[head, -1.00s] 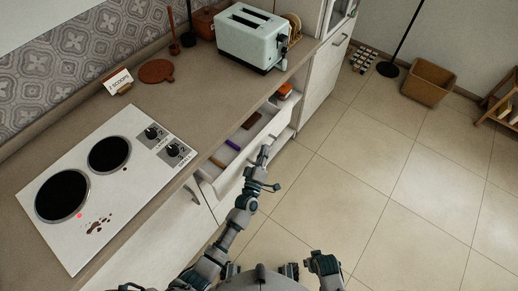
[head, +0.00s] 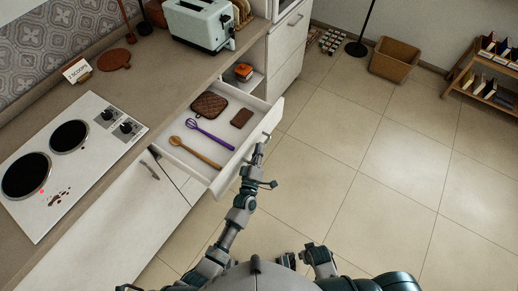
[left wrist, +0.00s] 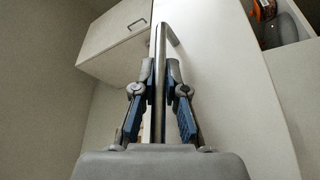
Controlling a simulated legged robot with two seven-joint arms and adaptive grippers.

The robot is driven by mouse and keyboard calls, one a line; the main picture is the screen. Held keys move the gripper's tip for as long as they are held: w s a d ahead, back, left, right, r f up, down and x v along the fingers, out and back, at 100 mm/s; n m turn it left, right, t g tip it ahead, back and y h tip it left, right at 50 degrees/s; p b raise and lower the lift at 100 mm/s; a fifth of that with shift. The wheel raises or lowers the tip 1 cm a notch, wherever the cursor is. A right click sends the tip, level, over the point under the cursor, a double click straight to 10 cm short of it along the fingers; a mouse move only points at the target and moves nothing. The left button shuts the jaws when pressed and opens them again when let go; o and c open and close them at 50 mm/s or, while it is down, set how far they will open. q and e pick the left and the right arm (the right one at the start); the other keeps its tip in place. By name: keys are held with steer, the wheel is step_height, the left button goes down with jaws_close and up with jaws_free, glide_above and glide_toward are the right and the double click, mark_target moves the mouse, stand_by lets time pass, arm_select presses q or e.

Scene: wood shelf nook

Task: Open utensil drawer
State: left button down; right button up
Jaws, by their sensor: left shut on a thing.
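The utensil drawer (head: 222,172) is white and stands pulled well out under the counter in the head view. My left gripper (head: 259,150) is at the drawer's front. In the left wrist view its fingers (left wrist: 160,90) are shut on the drawer's metal bar handle (left wrist: 158,60). Part of my right arm (head: 318,256) shows low in the head view; its jaws cannot be made out.
A cooktop (head: 70,155) and a toaster (head: 205,22) stand on the counter (head: 150,72). An orange item (head: 244,71) sits in an open nook behind the drawer. A basket (head: 394,60) and a shelf (head: 487,70) stand farther off. The tiled floor right of the drawer is clear.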

arm_select(q)
steer(key=shift+s+d+f, duration=0.15)
steer(key=shift+s+f, duration=0.05)
steer(key=shift+f, duration=0.3)
steer(key=shift+s+d, duration=0.1)
steer(key=shift+d, duration=0.05)
steer(key=c, duration=1.3)
jaws_free()
steer(key=shift+o, duration=0.5)
steer(key=shift+w+d, duration=0.1)
steer(key=shift+w, duration=0.2)
steer(key=shift+s+r, duration=0.1)
steer(key=shift+r, duration=0.05)
steer(key=v, duration=1.2)
